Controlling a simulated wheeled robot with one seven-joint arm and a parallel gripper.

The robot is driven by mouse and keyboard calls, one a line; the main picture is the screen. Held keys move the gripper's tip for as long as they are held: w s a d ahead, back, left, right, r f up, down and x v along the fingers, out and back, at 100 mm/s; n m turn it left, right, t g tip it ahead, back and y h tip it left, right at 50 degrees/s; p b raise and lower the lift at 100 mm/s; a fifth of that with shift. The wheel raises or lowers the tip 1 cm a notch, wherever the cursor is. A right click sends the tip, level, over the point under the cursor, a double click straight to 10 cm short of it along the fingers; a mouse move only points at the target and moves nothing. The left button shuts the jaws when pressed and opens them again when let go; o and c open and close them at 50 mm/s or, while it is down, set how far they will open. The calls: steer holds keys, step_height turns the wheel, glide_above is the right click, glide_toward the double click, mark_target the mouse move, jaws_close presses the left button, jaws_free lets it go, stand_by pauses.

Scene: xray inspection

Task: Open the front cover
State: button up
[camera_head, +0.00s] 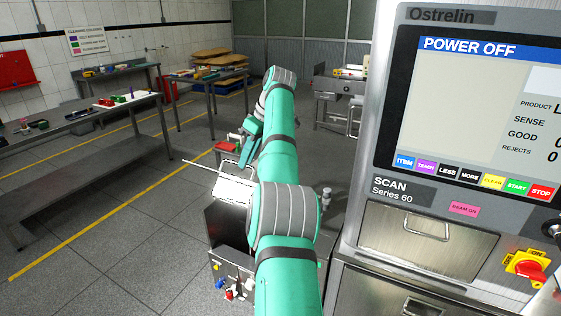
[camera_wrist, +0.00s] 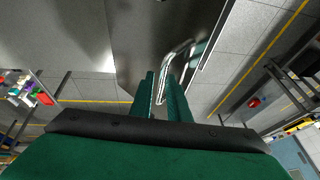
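The front cover (camera_head: 235,190) is a bright metal panel beside my arm in the head view, tilted outward over a dark opening. In the wrist view the cover (camera_wrist: 160,30) is a dark, shiny sheet ahead of my gripper. Its loop handle (camera_wrist: 178,55) runs down between the two green fingers of my gripper (camera_wrist: 162,90). The fingers are close together, around the handle's bar. In the head view my gripper (camera_head: 250,140) is at the far end of my arm, near the handle. My arm hides part of the cover and the machine.
The machine's screen (camera_head: 470,100) reads POWER OFF. Closed metal drawers (camera_head: 420,240) and a red rotary switch (camera_head: 528,268) are below it. Work tables (camera_head: 80,115) stand at the left and back. Open grey floor (camera_head: 120,240) lies left of the cover.

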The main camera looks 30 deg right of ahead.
steer(key=s+d, duration=0.7)
steer(key=shift+d, duration=0.25)
stand_by(0.3)
stand_by(0.4)
